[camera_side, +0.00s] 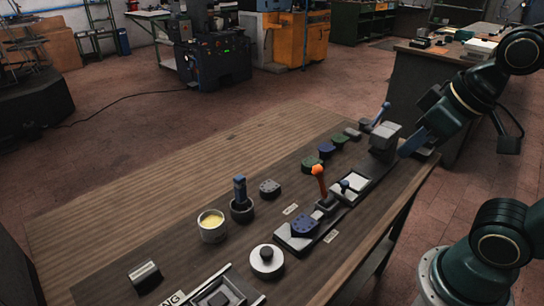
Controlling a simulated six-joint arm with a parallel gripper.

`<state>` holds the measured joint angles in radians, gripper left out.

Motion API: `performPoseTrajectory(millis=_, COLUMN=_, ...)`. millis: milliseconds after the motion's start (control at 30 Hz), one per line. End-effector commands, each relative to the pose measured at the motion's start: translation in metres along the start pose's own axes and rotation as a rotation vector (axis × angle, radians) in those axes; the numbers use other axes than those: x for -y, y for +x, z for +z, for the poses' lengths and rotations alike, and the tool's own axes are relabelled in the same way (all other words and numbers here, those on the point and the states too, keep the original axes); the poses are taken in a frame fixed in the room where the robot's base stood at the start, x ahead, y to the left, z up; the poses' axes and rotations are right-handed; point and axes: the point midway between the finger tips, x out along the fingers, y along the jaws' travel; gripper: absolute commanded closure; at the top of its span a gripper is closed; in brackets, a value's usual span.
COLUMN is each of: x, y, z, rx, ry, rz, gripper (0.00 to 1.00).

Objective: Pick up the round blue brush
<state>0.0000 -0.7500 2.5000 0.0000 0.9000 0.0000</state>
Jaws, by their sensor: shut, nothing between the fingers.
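The round blue brush (240,188) stands upright near the middle of the bench, its lower end in a round black cup (242,211). The cup hides its bristles. My gripper (405,151) is at the right, above the far right end of the bench, well apart from the brush. Its blue fingers are together, with nothing seen between them.
A white tub of yellow paste (212,232) stands just left of the cup, and a grey block (270,187) lies right of it. A round knobbed weight (266,265) is in front. An orange-handled lever press (319,181) rises at right. The bench's left side (130,190) is bare.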

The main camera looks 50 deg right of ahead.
Motion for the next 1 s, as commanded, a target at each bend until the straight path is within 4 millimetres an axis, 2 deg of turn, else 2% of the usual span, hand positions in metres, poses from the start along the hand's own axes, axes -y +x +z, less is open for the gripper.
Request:
performPoseTrajectory(millis=67, x=0.000, y=0.000, z=0.000, rx=0.000, ry=0.000, rz=0.000, gripper=0.96)
performPoseTrajectory(millis=300, x=0.000, y=0.000, z=0.000, rx=0.000, ry=0.000, rz=0.000, gripper=0.49)
performPoseTrajectory(millis=733, x=0.001, y=0.000, z=-0.005, rx=0.005, ry=-0.018, rz=-0.004, gripper=0.49)
performPoseTrajectory(millis=867, x=0.004, y=0.001, z=-0.016, rx=0.020, ry=-0.063, rz=-0.013, gripper=0.49)
performPoseTrajectory(millis=1000, x=0.009, y=0.003, z=-0.037, rx=0.045, ry=-0.147, rz=-0.033, gripper=0.49)
